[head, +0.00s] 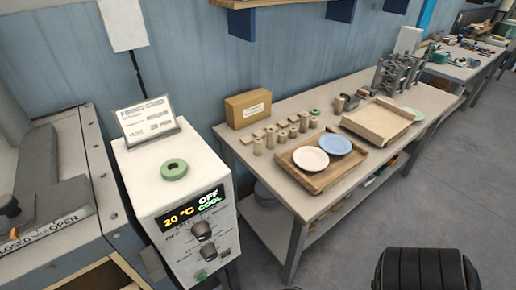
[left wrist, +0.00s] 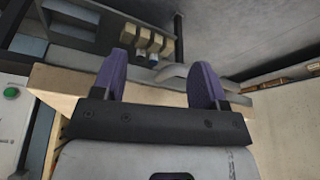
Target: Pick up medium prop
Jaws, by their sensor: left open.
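In the head view, several short tan cylindrical props (head: 282,137) of differing heights stand on the workbench, left of and behind a wooden tray. Which one is the medium prop I cannot tell. My left gripper (left wrist: 160,82) shows only in the left wrist view. Its two purple fingers are spread apart with nothing between them. Several small tan blocks (left wrist: 150,42) appear beyond the fingers, apart from them; I cannot tell whether they are the props. My right gripper is in neither view.
The wooden tray (head: 301,185) holds a white plate (head: 310,158) and a blue plate (head: 335,145). A box (head: 248,109) stands behind. A control cabinet (head: 178,195) with a green ring (head: 174,169) is left of the workbench (head: 262,186). Grey floor is clear at right.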

